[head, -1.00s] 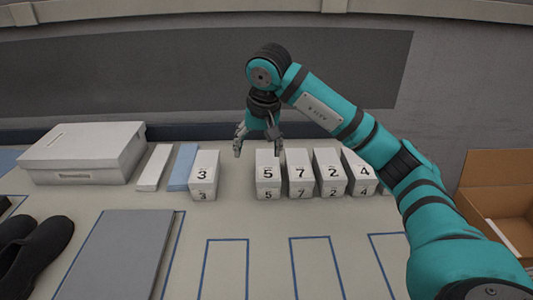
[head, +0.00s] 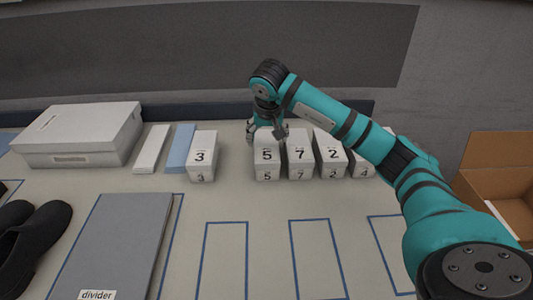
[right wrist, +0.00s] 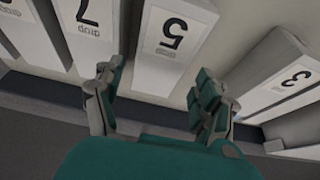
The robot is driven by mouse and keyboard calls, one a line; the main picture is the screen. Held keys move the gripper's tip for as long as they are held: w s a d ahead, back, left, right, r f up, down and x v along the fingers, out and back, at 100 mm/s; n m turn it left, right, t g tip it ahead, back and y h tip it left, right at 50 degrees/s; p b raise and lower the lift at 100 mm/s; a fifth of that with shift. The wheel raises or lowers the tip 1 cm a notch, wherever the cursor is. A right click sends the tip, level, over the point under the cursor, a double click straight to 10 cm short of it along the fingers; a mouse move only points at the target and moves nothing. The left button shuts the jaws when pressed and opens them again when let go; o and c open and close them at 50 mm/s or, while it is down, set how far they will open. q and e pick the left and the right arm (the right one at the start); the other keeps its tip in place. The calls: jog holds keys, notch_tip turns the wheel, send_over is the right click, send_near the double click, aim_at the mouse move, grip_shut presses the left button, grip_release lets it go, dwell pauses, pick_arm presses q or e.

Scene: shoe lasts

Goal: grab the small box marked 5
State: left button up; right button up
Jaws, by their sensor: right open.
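The small white box marked 5 (head: 267,157) stands on the table in the row of numbered boxes, between the box marked 3 and the box marked 7. My right gripper (head: 267,132) is at the back end of box 5, reaching down from above. In the right wrist view box 5 (right wrist: 170,45) lies between and ahead of the two open fingers (right wrist: 158,100), with a gap on each side. I cannot tell whether either finger touches it. My left gripper is not in view.
Box 7 (head: 300,155) stands close to the right of box 5, then box 2 (head: 332,155). Box 3 (head: 201,157) is left, across a gap. A large white box (head: 80,135), a grey divider (head: 115,245) and black shoes (head: 40,235) lie left. A cardboard box (head: 500,190) is right.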

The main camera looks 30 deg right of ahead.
aim_at(266, 145)
jog(key=p+x, duration=0.1)
jog(key=x, duration=0.4)
jog(key=shift+a+f, duration=0.1)
jog(key=shift+f, duration=0.05)
jog(key=c, duration=0.9)
